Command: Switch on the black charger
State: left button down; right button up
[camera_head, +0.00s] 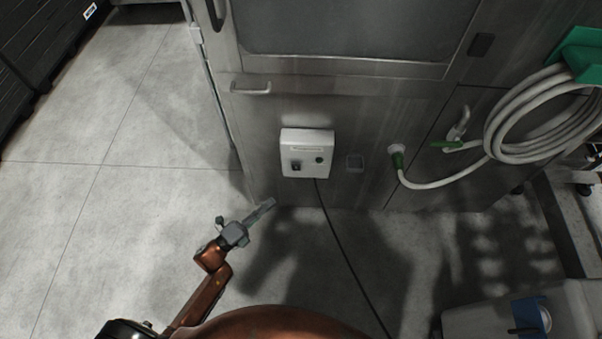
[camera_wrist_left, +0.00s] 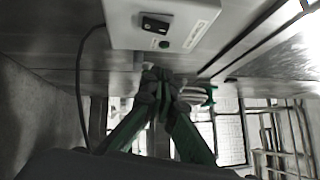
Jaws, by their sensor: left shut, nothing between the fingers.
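A white box (camera_head: 307,140) is fixed low on the grey metal wall of the machine, with a cable running down from it. I see no black charger; the box's body is white. Its front has a black rocker switch (camera_head: 295,166) on the left and a round dark button (camera_head: 319,160) on the right. In the left wrist view the box (camera_wrist_left: 125,30) is overhead, with the black switch (camera_wrist_left: 155,24) and a green round button (camera_wrist_left: 164,44). My left gripper (camera_head: 270,203) is shut and empty, below and left of the box, apart from it. It also shows in the wrist view (camera_wrist_left: 162,80). My right gripper is not in view.
A metal handle (camera_head: 250,88) juts out above the box. Black crates (camera_head: 45,45) stand at the upper left. The floor on the left is clear.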

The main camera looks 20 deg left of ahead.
pick_arm(q)
jog(key=b, duration=0.3)
send_near(299, 167)
jog(key=w+d, duration=0.3)
jog(key=w, duration=0.1)
jog(key=shift+w+r+b, duration=0.35)
jog(key=shift+w+r, duration=0.15)
jog(key=shift+r, duration=0.15)
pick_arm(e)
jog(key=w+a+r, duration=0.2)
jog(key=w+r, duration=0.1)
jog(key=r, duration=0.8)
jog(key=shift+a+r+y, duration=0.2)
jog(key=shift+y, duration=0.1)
